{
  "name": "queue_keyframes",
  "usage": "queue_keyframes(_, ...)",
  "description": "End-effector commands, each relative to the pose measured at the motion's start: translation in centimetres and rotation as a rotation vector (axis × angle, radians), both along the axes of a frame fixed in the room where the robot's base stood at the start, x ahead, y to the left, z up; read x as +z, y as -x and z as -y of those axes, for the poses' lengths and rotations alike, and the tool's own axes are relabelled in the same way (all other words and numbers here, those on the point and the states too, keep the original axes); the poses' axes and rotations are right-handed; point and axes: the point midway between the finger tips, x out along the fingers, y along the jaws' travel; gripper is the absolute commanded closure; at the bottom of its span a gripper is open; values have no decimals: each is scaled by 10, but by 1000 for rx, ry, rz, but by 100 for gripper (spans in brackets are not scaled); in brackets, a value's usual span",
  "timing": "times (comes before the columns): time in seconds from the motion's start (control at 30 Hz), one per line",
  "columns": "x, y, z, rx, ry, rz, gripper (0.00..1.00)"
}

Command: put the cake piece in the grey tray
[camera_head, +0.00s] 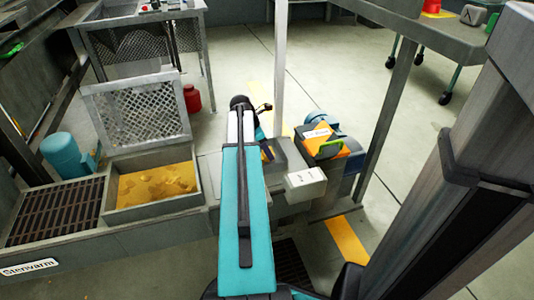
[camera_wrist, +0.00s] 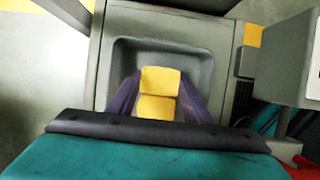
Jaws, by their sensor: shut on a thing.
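The cake piece (camera_wrist: 160,82) is a yellow block that looks like two parts with a dark line between them. My gripper (camera_wrist: 158,100) is shut on it, with one dark purple finger on each side. Below it in the wrist view is the grey tray (camera_wrist: 207,66), a rounded recess with a raised rim. The cake piece overlaps the tray floor in that view; I cannot tell its height or whether it touches. In the head view, my arm hides the gripper and cake piece, and part of the grey tray (camera_head: 288,155) shows just right of the arm.
An orange block (camera_head: 320,140) and a blue motor (camera_head: 345,150) stand right of the tray. A thin post (camera_head: 280,70) rises behind.

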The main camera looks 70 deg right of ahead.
Motion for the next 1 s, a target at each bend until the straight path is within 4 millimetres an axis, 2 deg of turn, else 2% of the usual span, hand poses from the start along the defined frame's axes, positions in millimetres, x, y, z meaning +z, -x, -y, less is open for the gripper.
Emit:
queue_keyframes(0.1, -8, 0, 0, 0, 1, 1, 80)
queue_keyframes(0.57, -10, 0, 0, 0, 0, 0, 80)
queue_keyframes(0.6, -11, 0, 0, 0, 0, 0, 48)
queue_keyframes(0.67, -11, 0, 0, 0, 0, 0, 38)
queue_keyframes(1.0, -10, -1, 0, 1, 0, 0, 36)
